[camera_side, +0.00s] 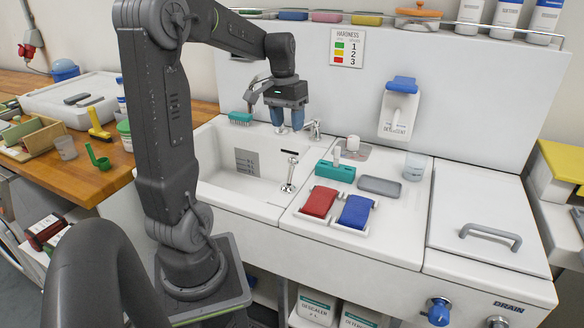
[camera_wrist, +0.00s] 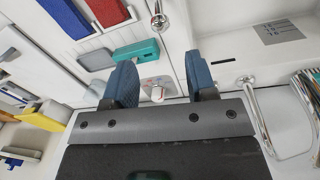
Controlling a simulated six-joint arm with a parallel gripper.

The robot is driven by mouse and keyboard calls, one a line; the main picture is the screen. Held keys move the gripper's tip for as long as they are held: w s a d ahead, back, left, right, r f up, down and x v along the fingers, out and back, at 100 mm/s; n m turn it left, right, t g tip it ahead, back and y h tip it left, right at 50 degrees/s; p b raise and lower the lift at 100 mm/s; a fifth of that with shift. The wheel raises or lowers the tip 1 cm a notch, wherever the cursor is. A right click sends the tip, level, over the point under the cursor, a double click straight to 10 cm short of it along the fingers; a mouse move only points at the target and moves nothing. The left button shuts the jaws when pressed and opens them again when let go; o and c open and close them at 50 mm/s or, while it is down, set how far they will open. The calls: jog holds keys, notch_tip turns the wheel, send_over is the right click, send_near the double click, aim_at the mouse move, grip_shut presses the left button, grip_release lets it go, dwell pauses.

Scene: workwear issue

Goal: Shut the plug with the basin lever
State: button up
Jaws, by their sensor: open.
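My gripper (camera_side: 290,128) is open and empty, its two blue fingers pointing down by the back edge of the white basin (camera_side: 213,150). In the wrist view the gripper (camera_wrist: 163,80) shows its fingers well apart. A chrome upright lever-like fitting (camera_side: 289,180) stands at the basin's right side; it also shows at the top of the wrist view (camera_wrist: 158,20), clear of the fingers. A pale knob on a marked plate (camera_side: 352,146) stands behind the teal block; in the wrist view this knob (camera_wrist: 157,92) appears between the fingers. I cannot tell which is the basin lever. The plug is not visible.
A chrome tap (camera_side: 314,129) stands close right of my gripper. A teal brush (camera_side: 240,118) lies on the back ledge. A teal block (camera_side: 335,172), red pad (camera_side: 319,202), blue pad (camera_side: 356,211) and grey pad (camera_side: 380,186) occupy the counter. The basin's visible interior is clear.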

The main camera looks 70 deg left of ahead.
aim_at(291, 158)
jog(key=f, duration=0.9)
jog(key=d+f, duration=0.1)
jog(key=f, duration=0.3)
jog(key=shift+w+f, duration=0.2)
jog(key=shift+w, duration=0.15)
grip_shut()
